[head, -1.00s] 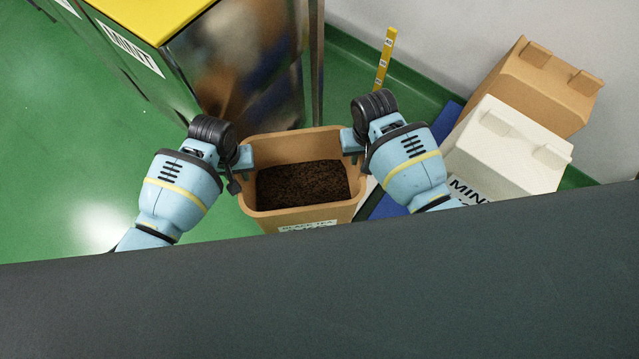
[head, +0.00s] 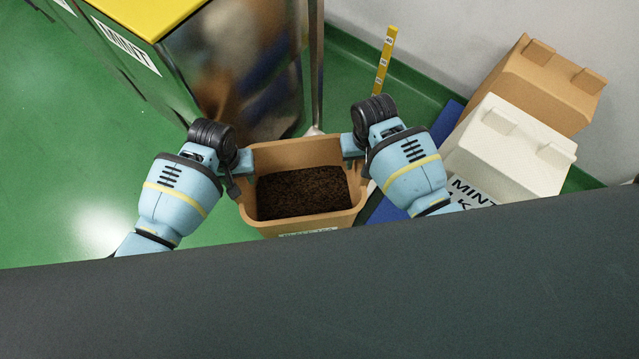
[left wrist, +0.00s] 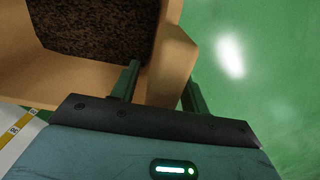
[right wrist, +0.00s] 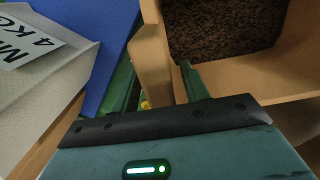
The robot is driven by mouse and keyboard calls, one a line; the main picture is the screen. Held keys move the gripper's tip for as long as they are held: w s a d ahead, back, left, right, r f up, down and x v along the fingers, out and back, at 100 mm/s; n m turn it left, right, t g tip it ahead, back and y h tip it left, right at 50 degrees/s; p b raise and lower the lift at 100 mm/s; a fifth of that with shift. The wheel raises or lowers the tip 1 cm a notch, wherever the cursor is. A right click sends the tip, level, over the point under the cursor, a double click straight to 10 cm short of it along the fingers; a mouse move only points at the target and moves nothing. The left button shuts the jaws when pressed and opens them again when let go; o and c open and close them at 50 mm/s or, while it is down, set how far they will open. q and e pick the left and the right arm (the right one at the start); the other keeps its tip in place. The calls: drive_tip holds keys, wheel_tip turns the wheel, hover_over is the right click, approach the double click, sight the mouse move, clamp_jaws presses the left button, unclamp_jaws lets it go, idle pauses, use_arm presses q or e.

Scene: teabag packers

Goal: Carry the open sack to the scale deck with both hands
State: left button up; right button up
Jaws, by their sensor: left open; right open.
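The open sack (head: 300,228) is tan, box-shaped and upright, with dark tea (head: 302,192) inside. Its front label is mostly hidden behind a dark edge. My left gripper (head: 241,170) is at the sack's left wall. In the left wrist view its open fingers stand either side of the sack wall (left wrist: 172,62), one inside and one outside. My right gripper (head: 357,150) is at the right wall. In the right wrist view its open fingers likewise straddle the wall (right wrist: 152,60). I cannot make out the scale deck for certain.
A metal cabinet (head: 240,70) with a yellow top stands behind left. A white mint sack (head: 515,150) and a tan sack (head: 545,85) stand at right, near a blue surface (head: 385,210). A yellow marked post (head: 384,60) is behind. A dark surface (head: 320,290) fills the bottom.

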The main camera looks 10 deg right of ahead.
use_arm(q)
drive_tip(key=r, duration=1.1)
drive_tip(key=shift+w+r, duration=0.2)
drive_tip(key=shift+r, duration=0.1)
use_arm(e)
drive_tip(key=r, duration=1.2)
drive_tip(key=shift+w, duration=0.2)
